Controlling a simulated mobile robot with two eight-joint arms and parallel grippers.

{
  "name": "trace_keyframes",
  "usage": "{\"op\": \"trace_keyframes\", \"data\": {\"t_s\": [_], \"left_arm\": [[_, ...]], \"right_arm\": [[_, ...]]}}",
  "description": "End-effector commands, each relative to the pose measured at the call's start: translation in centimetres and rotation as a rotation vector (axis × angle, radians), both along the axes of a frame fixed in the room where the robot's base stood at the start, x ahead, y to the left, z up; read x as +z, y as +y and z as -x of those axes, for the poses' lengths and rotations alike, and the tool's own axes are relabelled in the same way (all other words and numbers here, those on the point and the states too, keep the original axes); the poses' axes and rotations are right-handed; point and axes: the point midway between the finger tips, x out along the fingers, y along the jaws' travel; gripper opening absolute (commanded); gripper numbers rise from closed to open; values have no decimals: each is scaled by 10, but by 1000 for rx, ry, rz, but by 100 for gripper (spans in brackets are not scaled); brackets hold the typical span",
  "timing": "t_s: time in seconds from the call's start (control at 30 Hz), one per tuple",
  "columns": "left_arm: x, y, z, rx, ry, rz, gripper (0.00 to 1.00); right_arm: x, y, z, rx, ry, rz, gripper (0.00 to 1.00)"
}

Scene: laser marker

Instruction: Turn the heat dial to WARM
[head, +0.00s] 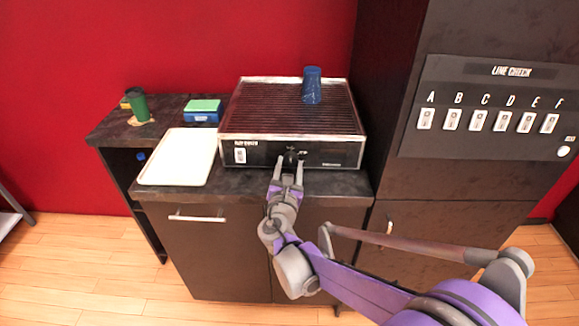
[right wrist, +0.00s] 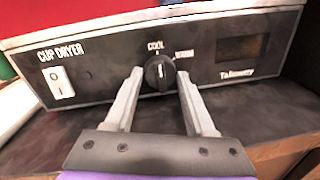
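The heat dial (right wrist: 159,73) is a round black knob on the front panel of the cup dryer (head: 292,152). In the right wrist view its pale pointer mark stands about upright, near the COOL label (right wrist: 156,46). The WARM label (right wrist: 184,54) is to the right of the knob. My right gripper (right wrist: 160,82) is open, with one finger on each side of the dial and narrow gaps showing. In the head view the right gripper (head: 287,166) reaches the dryer's front, and its fingers partly hide the dial area. My left gripper is not in view.
A white rocker switch (right wrist: 61,83) sits left of the dial, and a dark display window (right wrist: 243,48) is right of it. A blue cup (head: 312,86) stands inverted on the dryer's slatted top. A white tray (head: 180,157) lies left of the dryer. A tall dark cabinet (head: 440,190) stands at right.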

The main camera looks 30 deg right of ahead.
Motion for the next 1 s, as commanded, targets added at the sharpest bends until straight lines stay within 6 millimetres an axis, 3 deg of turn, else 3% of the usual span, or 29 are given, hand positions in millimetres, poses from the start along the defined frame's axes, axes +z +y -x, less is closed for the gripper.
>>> {"op": "trace_keyframes", "data": {"t_s": [0.03,0.2,0.3,0.67,1.0], "left_arm": [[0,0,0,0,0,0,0],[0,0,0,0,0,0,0],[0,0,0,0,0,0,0],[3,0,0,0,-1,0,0],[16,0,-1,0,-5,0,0]], "right_arm": [[0,0,0,0,0,0,44],[0,0,0,0,0,0,13],[0,0,0,0,0,0,0],[1,0,0,0,-31,-51,0],[3,0,0,-1,-161,-264,0]]}}
